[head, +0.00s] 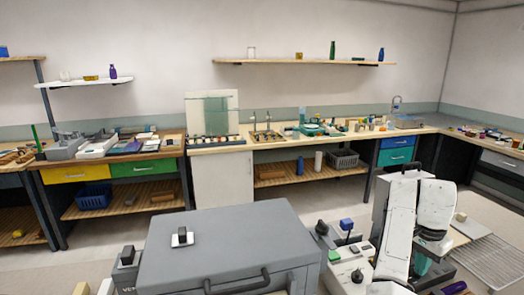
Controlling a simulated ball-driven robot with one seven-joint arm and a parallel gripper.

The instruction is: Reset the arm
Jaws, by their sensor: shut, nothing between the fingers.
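My white arm (401,225) stands folded at the lower right. One link rises and another (438,203) hangs down beside it to a dark-banded joint. I cannot make out the fingers of my gripper below that joint. No held object shows. A small teal thing shows between the links, partly hidden.
A large grey case (225,238) fills the lower middle. A panel with dark knobs (352,252) stands close left of my arm. A wire rack (490,262) lies to the right. Cluttered benches (110,162) line the back, with a wall shelf (290,62) above. Open floor lies between.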

